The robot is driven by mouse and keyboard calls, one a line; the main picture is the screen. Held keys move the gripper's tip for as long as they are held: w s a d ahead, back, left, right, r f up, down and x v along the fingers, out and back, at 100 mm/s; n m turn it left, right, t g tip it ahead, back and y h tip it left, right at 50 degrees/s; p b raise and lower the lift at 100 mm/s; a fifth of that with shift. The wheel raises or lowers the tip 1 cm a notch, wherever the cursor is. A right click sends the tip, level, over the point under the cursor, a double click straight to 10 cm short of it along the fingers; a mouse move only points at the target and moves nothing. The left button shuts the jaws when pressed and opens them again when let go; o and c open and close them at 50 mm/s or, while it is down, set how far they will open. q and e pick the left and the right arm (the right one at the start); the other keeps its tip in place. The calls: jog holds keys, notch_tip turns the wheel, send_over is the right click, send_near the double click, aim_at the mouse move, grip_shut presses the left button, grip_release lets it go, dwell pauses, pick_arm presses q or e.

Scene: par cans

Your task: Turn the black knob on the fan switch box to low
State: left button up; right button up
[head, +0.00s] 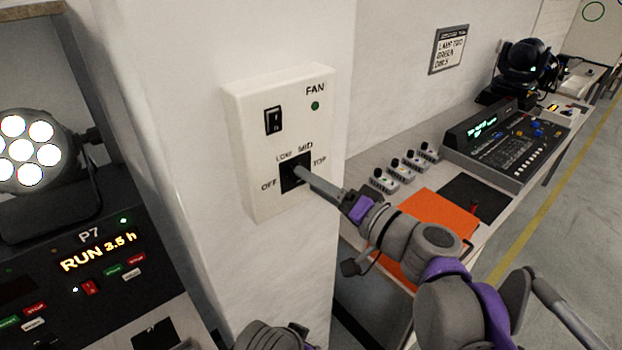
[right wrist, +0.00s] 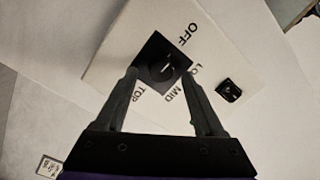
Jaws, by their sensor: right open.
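The white fan switch box (head: 235,120) is fixed to the pillar, marked OFF, LOW, MID and TOP around a black square plate. In the head view my right gripper (head: 301,174) reaches in from the right and hides most of the knob. In the right wrist view the round black knob (right wrist: 163,69) shows between the fingertips of my right gripper (right wrist: 160,74), which is open. One finger is on each side of the knob; contact cannot be told. A small pale mark shows on the knob, but its setting is unclear. My left gripper is not in view.
A black rocker switch (head: 273,120) and a green light (head: 315,106) are on the same box. A lamp (head: 28,150) and a lit panel (head: 95,262) stand at the left. A desk with an orange sheet (head: 428,212) and a console (head: 508,140) lies at the right.

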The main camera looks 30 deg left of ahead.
jog(key=shift+w+a, duration=0.15)
jog(key=shift+a, duration=0.55)
grip_shut()
